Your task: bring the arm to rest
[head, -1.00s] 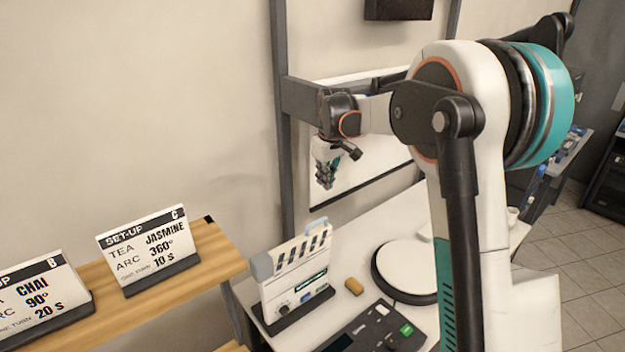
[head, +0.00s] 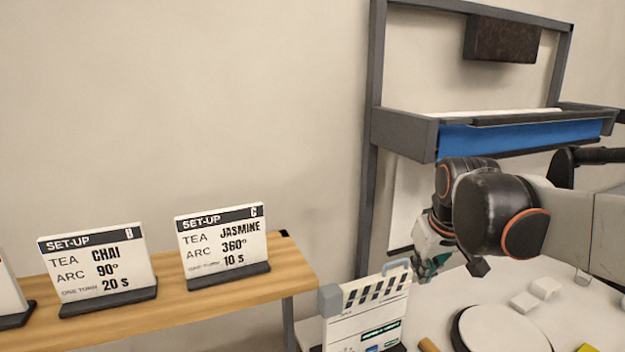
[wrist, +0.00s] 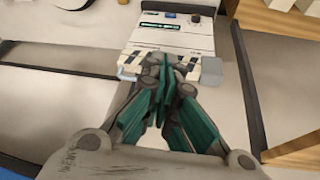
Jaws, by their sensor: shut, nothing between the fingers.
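My gripper (head: 428,264) hangs at the end of my arm in the right half of the head view, behind and above the clapper-style slate box. Its teal fingers meet in the wrist view (wrist: 163,90), shut with nothing between them. The slate box (head: 366,318) stands upright on the white table (head: 560,275); in the wrist view it (wrist: 172,40) lies beyond the fingertips. Whether the gripper clears it by much is hard to tell.
A wooden shelf (head: 300,272) at the left bears the CHAI card (head: 98,265) and the JASMINE card (head: 222,246). A round white disc (head: 503,333) and small white blocks (head: 545,288) lie on the table. A grey frame with a blue-fronted shelf (head: 510,137) stands behind my arm.

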